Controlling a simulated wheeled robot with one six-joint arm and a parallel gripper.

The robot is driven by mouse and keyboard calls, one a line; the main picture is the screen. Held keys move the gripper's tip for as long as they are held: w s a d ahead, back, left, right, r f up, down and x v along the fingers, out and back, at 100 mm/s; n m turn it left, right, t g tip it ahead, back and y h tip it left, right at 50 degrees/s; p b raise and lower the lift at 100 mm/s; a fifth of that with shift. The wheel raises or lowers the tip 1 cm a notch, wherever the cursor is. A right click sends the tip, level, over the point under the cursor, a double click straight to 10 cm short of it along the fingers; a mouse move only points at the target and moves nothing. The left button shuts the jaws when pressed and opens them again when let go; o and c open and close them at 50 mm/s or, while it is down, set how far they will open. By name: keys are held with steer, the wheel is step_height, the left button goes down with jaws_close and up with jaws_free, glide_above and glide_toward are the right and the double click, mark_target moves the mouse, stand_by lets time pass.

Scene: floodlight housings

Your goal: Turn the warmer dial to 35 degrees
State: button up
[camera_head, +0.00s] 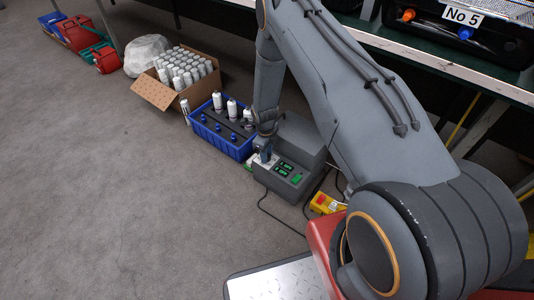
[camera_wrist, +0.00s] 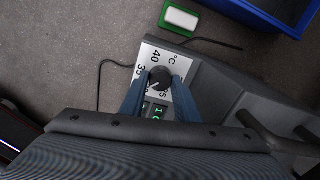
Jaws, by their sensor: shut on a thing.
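The warmer (camera_head: 303,143) is a grey box on the floor with green displays and a green switch on its sloping front. Its black round dial (camera_wrist: 160,78) sits on a white scale plate (camera_wrist: 150,55) marked °C, with 40 and 35 readable. My gripper (camera_wrist: 159,80) has its two blue fingers on either side of the dial and is shut on it. In the head view my gripper (camera_head: 264,154) reaches down to the warmer's left end and hides the dial. I cannot tell exactly where the dial points. A green display is partly hidden between the fingers.
A blue crate (camera_head: 237,152) with bottles stands close left of the warmer. A cardboard box (camera_head: 152,91) of white bottles stands behind it. A yellow box with a red button (camera_head: 325,203) lies at right. Black cables run over the floor.

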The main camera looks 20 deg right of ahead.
steer(key=m+p, duration=0.2)
steer(key=m, duration=0.1)
steer(key=shift+r, duration=0.15)
steer(key=m+p, duration=0.2)
steer(key=p, duration=0.1)
steer(key=shift+m, duration=0.3)
steer(key=o, duration=1.1)
steer(key=shift+c, duration=0.2)
steer(key=shift+a+r+p, duration=0.2)
steer(key=shift+r+p, duration=0.75)
steer(key=shift+r, duration=2.8)
